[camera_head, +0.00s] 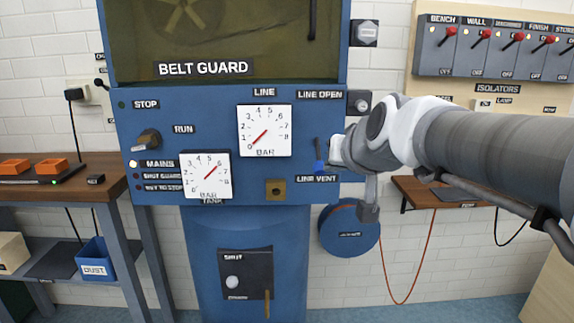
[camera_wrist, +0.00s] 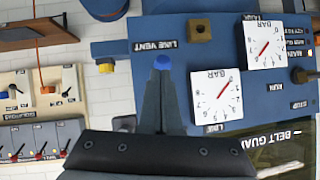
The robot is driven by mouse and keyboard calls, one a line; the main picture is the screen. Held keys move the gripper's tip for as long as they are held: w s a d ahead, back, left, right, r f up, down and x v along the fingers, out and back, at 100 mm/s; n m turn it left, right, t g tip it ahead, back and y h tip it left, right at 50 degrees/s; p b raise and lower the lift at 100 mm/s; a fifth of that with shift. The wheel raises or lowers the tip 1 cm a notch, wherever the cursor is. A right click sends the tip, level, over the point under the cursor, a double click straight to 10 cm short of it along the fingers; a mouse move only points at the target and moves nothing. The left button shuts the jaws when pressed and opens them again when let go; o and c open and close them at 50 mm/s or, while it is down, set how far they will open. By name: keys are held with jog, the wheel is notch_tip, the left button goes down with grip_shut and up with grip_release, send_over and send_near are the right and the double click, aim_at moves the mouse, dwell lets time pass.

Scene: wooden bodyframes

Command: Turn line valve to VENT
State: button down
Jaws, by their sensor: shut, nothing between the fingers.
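The line valve's bright blue handle end (camera_head: 319,167) shows on the blue panel just above the LINE VENT label (camera_head: 316,180); the LINE OPEN label (camera_head: 320,95) is well above it. In the wrist view the blue end (camera_wrist: 163,62) lies close to the LINE VENT label (camera_wrist: 158,44). My gripper (camera_wrist: 163,78) is shut and empty, its fingertips at the blue end; whether they touch is unclear. The fingers hide the rest of the handle in the wrist view. The LINE gauge (camera_head: 264,130) has its needle near 0.
The TANK gauge (camera_head: 205,176) needle points up and right. A brass-coloured square fitting (camera_head: 276,190) sits left of LINE VENT. A blue round reel (camera_head: 349,231) hangs below right. The isolator board (camera_head: 494,47) and a wooden shelf (camera_head: 440,191) are on the right wall.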

jog(key=s+d+p, duration=0.1)
jog(key=s, duration=0.9)
jog(key=shift+s+d+p, duration=0.25)
jog(key=shift+p, duration=0.1)
jog(key=s+d+f+g+h, duration=0.25)
jog(key=s+f+g, duration=0.35)
jog(key=s+f, duration=0.7)
notch_tip(320, 180, up, 22)
jog(key=p, duration=2.1)
jog(key=shift+w+d+n+y+p, duration=0.2)
jog(key=shift+w+n+y+p, duration=0.1)
jog(key=shift+w+n+y, duration=0.1)
